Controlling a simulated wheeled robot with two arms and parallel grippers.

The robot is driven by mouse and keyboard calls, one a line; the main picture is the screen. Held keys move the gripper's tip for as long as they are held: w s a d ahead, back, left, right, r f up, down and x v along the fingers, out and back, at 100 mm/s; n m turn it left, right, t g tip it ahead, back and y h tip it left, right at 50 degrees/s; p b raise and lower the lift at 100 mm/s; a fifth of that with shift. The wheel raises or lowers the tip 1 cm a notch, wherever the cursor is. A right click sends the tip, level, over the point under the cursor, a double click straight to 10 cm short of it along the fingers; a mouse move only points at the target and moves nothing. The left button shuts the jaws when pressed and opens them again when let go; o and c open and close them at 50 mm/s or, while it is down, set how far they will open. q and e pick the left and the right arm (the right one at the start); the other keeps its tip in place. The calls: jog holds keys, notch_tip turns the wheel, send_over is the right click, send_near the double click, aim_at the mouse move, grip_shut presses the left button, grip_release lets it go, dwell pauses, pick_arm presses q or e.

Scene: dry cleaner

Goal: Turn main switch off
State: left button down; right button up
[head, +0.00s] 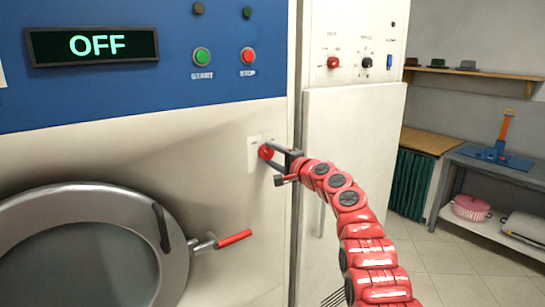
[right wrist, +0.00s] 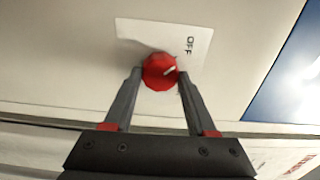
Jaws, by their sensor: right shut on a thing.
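The main switch is a red rotary knob (head: 266,151) on the machine's pale front panel, below the blue strip. The display (head: 97,45) reads OFF in green. My left gripper is not in view.
A round door (head: 75,200) with a red-handled latch (head: 234,238) is at lower left. Green start (head: 202,57) and red stop (head: 247,56) buttons are above the knob. A second white machine (head: 350,150) stands at right, with a shelf and bench beyond.

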jog(key=o, duration=1.4)
jog(key=shift+a, duration=0.1)
jog(key=shift+b+v, duration=0.85)
jog(key=shift+b, duration=0.05)
jog(key=b+v, duration=0.2)
jog(key=v, duration=1.3)
jog(key=shift+s+d+b, duration=0.25)
jog(key=shift+b, duration=0.05)
